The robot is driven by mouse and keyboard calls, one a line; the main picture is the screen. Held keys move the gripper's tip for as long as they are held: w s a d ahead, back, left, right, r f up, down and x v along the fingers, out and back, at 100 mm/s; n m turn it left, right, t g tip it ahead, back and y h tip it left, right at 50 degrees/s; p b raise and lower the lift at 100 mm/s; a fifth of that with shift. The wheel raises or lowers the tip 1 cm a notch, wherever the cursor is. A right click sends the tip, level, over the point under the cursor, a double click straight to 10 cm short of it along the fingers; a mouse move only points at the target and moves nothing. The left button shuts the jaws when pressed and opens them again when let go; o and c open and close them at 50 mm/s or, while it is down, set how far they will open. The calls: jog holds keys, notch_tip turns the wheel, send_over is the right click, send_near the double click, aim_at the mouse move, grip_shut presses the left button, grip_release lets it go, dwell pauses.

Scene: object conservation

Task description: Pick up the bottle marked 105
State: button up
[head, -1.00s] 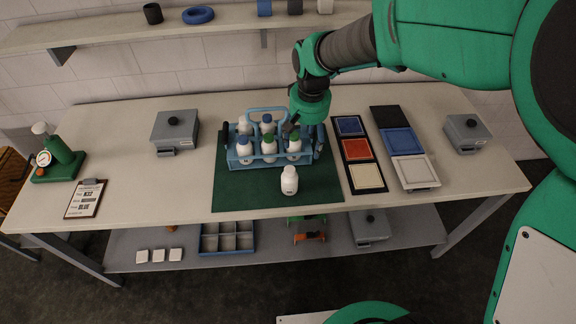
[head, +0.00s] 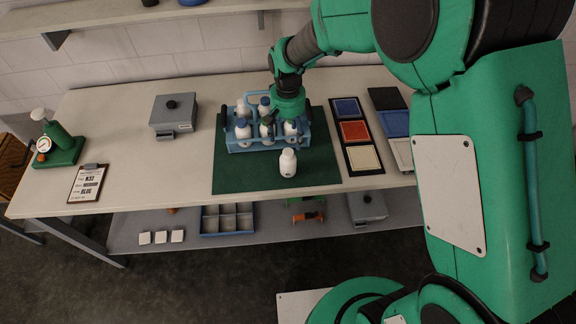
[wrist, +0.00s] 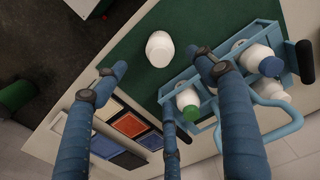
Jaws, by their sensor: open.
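A blue carrier (head: 240,146) holds several white bottles with blue or green caps on a green mat (head: 228,178). A white-capped bottle (head: 287,163) stands upright on the mat in front of the carrier; its small mark is unreadable. In the wrist view this white bottle (wrist: 160,48) lies beyond the fingers, beside the carrier (wrist: 268,35). A green-capped bottle (wrist: 188,101) and a blue-capped bottle (wrist: 258,58) sit in the carrier. My gripper (head: 291,118) is over the carrier's right end, fingers spread and empty (wrist: 160,75), partly hiding a front bottle. No 105 is legible.
Right of the mat are trays with blue, red and cream panels (head: 354,131). A grey box (head: 173,116), a green pump device (head: 58,148) and a clipboard (head: 88,183) stand left. The mat's front is clear around the lone bottle. A shelf (head: 130,22) runs behind.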

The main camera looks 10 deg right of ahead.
aim_at(288, 152)
notch_tip(288, 152, down, 8)
jog(key=shift+f, duration=0.1)
dwell(0.4)
jog(key=shift+s+f, duration=0.1)
jog(key=shift+f, duration=2.45)
jog(key=c, duration=1.7)
jog(key=shift+o, duration=0.2)
jog(key=shift+r, duration=0.2)
